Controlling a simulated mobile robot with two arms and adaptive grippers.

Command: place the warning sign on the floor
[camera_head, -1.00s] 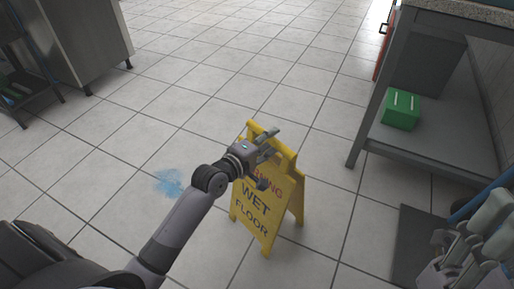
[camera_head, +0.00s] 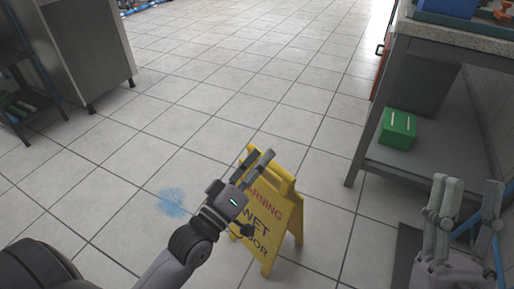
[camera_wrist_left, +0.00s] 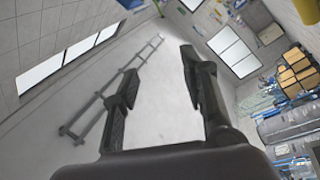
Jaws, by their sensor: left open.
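The yellow warning sign (camera_head: 266,222), with "WARNING WET FLOOR" lettering, stands upright and spread on the tiled floor. My left gripper (camera_head: 262,163) is in front of its top and hides part of the sign; its fingers point up and are apart. In the left wrist view, my left gripper (camera_wrist_left: 158,90) is open with nothing between its fingers. Whether it touches the sign I cannot tell. My right gripper (camera_head: 468,192) is at the right with its fingers apart and empty, well away from the sign.
A blue patch (camera_head: 172,202) marks the floor left of the sign. A metal table (camera_head: 408,172) stands at the right, with a green box (camera_head: 398,130) on its lower shelf. A steel cabinet (camera_head: 88,50) stands at the left. The floor beyond the sign is clear.

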